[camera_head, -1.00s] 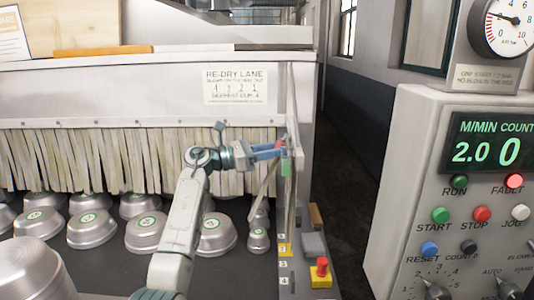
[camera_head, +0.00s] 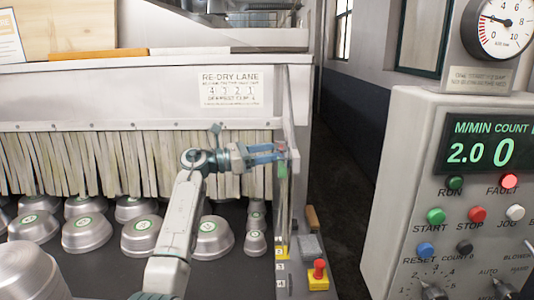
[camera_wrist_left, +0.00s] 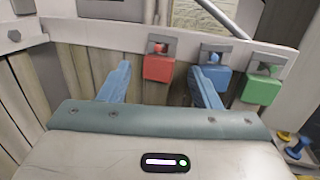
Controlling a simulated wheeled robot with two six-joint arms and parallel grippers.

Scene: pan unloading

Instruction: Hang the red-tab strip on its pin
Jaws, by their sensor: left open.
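My left gripper (camera_head: 279,153) is open by the rail at the right edge of the dryer opening. In the left wrist view its blue fingers (camera_wrist_left: 161,72) are spread apart. The red tab (camera_wrist_left: 158,68) shows between and beyond them, hanging at the rail just below a red pin (camera_wrist_left: 158,48). It appears to be on that pin; whether the fingers touch it I cannot tell. A blue tab (camera_wrist_left: 211,79) hangs to its right, partly behind the right finger, and a green tab (camera_wrist_left: 262,91) farther right. The red tab's strip below is not clearly seen. My right gripper is not in view.
Several metal pans (camera_head: 140,235) sit on the dark belt below the strip curtain (camera_head: 95,160). A red button on a yellow box (camera_head: 319,273) stands at the lane's side. The control panel (camera_head: 410,190) is at the right, past a clear aisle.

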